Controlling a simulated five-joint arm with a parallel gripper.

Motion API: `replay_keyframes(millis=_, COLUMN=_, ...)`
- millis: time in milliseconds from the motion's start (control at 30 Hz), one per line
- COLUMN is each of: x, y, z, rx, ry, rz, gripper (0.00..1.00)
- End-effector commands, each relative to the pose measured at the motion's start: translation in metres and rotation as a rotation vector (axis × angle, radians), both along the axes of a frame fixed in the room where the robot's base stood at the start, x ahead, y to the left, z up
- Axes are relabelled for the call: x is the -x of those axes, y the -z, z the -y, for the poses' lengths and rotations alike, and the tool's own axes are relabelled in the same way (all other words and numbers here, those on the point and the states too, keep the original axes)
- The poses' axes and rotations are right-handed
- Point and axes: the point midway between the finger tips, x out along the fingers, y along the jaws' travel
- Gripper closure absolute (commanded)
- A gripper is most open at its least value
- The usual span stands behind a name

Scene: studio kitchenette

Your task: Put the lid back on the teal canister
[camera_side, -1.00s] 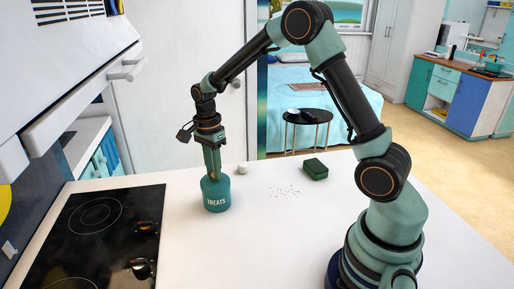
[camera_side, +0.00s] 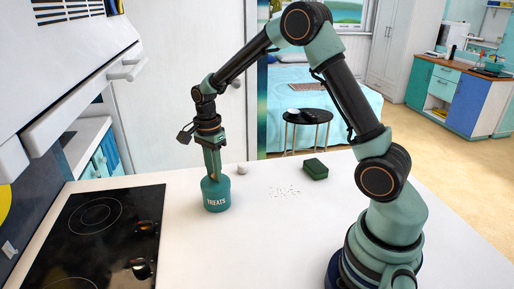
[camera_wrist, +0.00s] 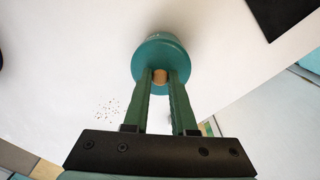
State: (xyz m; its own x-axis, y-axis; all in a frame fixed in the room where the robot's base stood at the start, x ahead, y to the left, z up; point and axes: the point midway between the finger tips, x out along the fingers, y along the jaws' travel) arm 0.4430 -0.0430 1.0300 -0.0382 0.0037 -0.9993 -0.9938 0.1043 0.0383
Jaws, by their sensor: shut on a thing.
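The teal canister (camera_side: 216,195), marked TREATS, stands upright on the white counter. In the wrist view its round teal top (camera_wrist: 160,50) shows, with a tan knob (camera_wrist: 160,76) on it between my fingertips. The knob appears to belong to the lid, which looks seated on the canister; the seam is too small to tell. My gripper (camera_side: 214,174) points straight down over the canister. In the wrist view my gripper (camera_wrist: 160,78) is shut on the knob, one finger on each side.
A black cooktop (camera_side: 95,235) lies left of the canister. A small white object (camera_side: 242,168) stands behind it to the right. A dark green sponge-like block (camera_side: 315,169) and scattered crumbs (camera_side: 284,191) lie farther right. The front of the counter is clear.

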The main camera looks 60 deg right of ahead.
Motion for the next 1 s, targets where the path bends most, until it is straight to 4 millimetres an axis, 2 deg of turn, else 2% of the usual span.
replay_keyframes(millis=433, x=-0.0002, y=0.0003, z=0.0000, rx=0.000, ry=0.000, rz=0.000, gripper=1.00)
replay_keyframes(millis=467, x=-0.0002, y=0.0003, z=0.0000, rx=0.000, ry=0.000, rz=0.000, gripper=0.72)
replay_keyframes(millis=533, x=-0.0002, y=0.0002, z=0.0000, rx=0.000, ry=0.000, rz=0.000, gripper=0.45)
replay_keyframes(millis=567, x=-0.0002, y=0.0002, z=0.0000, rx=0.000, ry=0.000, rz=0.000, gripper=0.40)
replay_keyframes(millis=767, x=-0.0002, y=0.0003, z=0.0000, rx=0.000, ry=0.000, rz=0.000, gripper=0.40)
replay_keyframes(millis=800, x=-0.0002, y=0.0003, z=0.0000, rx=0.000, ry=0.000, rz=0.000, gripper=0.33)
replay_keyframes(millis=867, x=-0.0002, y=0.0003, z=0.0000, rx=0.000, ry=0.000, rz=0.000, gripper=0.10)
replay_keyframes(millis=1000, x=-0.0002, y=0.0003, z=0.0000, rx=0.000, ry=0.000, rz=0.000, gripper=0.10)
